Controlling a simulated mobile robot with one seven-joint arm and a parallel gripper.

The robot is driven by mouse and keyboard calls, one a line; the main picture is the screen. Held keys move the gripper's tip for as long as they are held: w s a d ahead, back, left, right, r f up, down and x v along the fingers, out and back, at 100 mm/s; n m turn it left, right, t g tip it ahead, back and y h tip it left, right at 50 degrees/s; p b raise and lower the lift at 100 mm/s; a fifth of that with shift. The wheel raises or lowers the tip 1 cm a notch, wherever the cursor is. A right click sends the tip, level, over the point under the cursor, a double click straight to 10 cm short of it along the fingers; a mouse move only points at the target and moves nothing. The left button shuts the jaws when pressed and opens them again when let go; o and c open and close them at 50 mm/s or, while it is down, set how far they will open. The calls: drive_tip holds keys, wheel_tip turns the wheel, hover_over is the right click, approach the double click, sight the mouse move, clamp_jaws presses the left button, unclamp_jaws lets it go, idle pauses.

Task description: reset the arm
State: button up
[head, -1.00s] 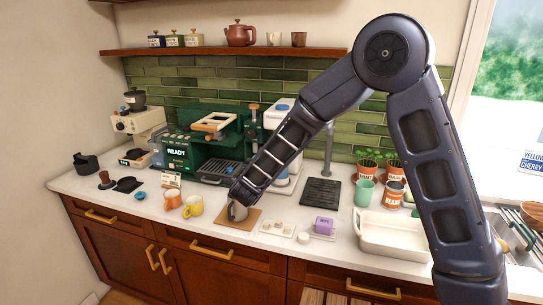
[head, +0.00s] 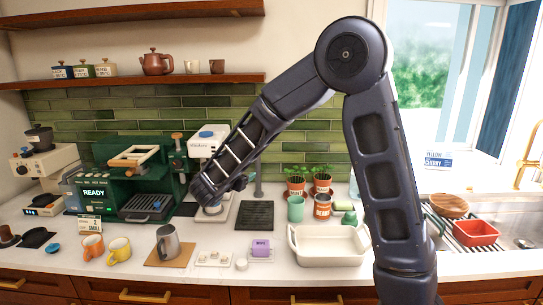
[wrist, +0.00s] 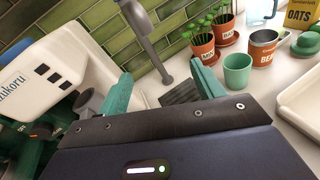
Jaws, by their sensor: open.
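My arm is raised over the counter (head: 110,268), bent at the elbow. My gripper (wrist: 160,88) shows in the wrist view with two green fingers spread apart and nothing between them. In the head view its end hangs in front of the white grinder (head: 208,142), above the counter, and its fingers are mostly hidden. A steel pitcher (head: 168,243) stands upright on a brown mat (head: 152,258), below and left of my gripper, clear of it.
A green coffee machine (head: 145,185) stands left of the grinder. A white tray (head: 328,259), a teal cup (head: 296,208) and potted plants (head: 321,184) stand right. A faucet-like pipe (wrist: 140,28) rises near my gripper.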

drive_tip(key=s+d+r+m+g+h, duration=0.15)
drive_tip(key=d+m+g, duration=0.35)
drive_tip(key=d, duration=0.9)
drive_tip(key=s+d+r+m+g+h, duration=0.15)
drive_tip(key=d+m+g, duration=0.4)
drive_tip(key=d, duration=0.85)
drive_tip(key=s+d+m+y, duration=0.4)
drive_tip(key=s+d+m, duration=0.2)
drive_tip(key=s+m, duration=0.3)
drive_tip(key=s+d+r+m+y, duration=0.1)
drive_tip(key=s+d+m+y, duration=0.3)
drive_tip(key=s+m, duration=0.6)
drive_tip(key=shift+s+d+r+y, duration=0.15)
drive_tip(key=shift+s+d+y, duration=0.15)
drive_tip(key=shift+d, duration=0.85)
